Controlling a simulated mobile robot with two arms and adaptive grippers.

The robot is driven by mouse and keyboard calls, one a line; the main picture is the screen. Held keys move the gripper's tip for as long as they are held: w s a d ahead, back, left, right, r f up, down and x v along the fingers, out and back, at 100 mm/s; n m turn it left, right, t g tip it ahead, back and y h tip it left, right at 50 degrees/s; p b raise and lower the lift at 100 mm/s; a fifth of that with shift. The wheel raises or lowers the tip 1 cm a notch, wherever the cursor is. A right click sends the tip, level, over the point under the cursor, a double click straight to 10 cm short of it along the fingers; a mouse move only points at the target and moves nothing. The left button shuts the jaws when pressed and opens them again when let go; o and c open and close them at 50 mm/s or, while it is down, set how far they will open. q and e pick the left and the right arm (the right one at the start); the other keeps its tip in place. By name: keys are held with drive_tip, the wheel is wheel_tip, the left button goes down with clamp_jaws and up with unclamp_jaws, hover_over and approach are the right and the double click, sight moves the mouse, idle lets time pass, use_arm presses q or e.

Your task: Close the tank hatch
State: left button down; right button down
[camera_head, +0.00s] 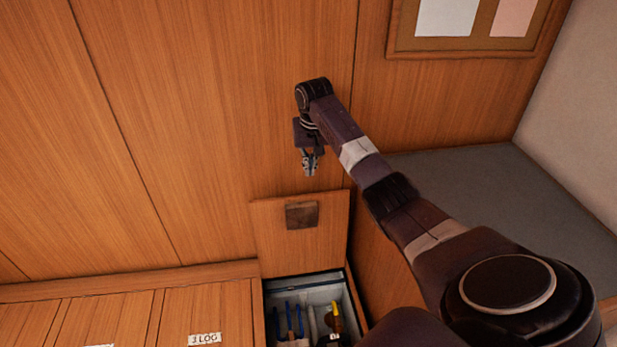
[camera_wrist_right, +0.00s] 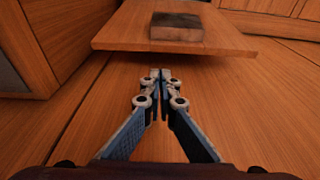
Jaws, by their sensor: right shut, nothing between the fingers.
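The hatch (camera_head: 285,248) is a square wooden lid with a dark square block (camera_head: 301,215) on its face. It stands raised behind an open compartment (camera_head: 310,289). In the right wrist view the hatch (camera_wrist_right: 120,38) lies across the top, with its block (camera_wrist_right: 177,27) on the upper side. My right gripper (camera_head: 310,172) is shut and empty, above the hatch's top edge in the head view and apart from the block. Its closed fingertips (camera_wrist_right: 160,73) point toward the near edge of the hatch; I cannot tell whether they touch it. My left gripper is not in view.
The compartment holds blue-handled tools (camera_head: 289,320) and a yellow item (camera_head: 336,317). Wooden lids with a label (camera_head: 205,339) lie to its left. A wood-panelled wall (camera_head: 190,110) rises behind, and a grey bench top (camera_head: 490,200) is at right.

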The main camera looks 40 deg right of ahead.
drive_tip(key=x, duration=0.9)
drive_tip(key=shift+f, duration=0.25)
